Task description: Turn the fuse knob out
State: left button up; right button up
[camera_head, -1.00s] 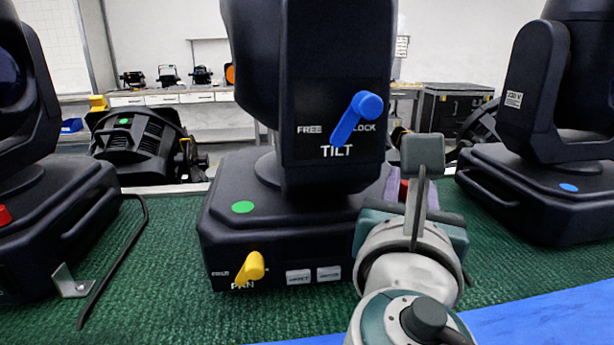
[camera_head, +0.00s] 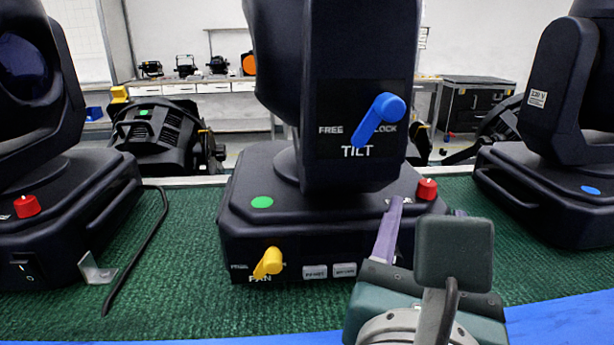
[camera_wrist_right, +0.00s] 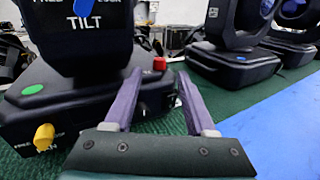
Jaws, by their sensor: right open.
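The fuse knob, a small red knob (camera_head: 427,188), stands on the right side of the middle moving light's black base (camera_head: 290,225). It also shows in the right wrist view (camera_wrist_right: 159,63), almost centred between the fingertips. My right gripper (camera_head: 427,207) is open, with its purple fingers pointing toward the knob. In the right wrist view the fingers (camera_wrist_right: 158,75) stand apart with nothing held, and the knob appears beyond their tips. The wrist and its camera block hide part of the base's right side. My left gripper is out of view.
The middle light carries a blue tilt lever (camera_head: 382,118) and a yellow pan lever (camera_head: 268,263). Other moving lights stand at left (camera_head: 70,200) and right (camera_head: 560,185); the left one has its own red knob (camera_head: 27,206). A black cable (camera_head: 140,255) and metal bracket (camera_head: 97,272) lie at left.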

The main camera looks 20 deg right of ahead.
jog(key=shift+v, duration=0.85)
jog(key=shift+d, duration=0.1)
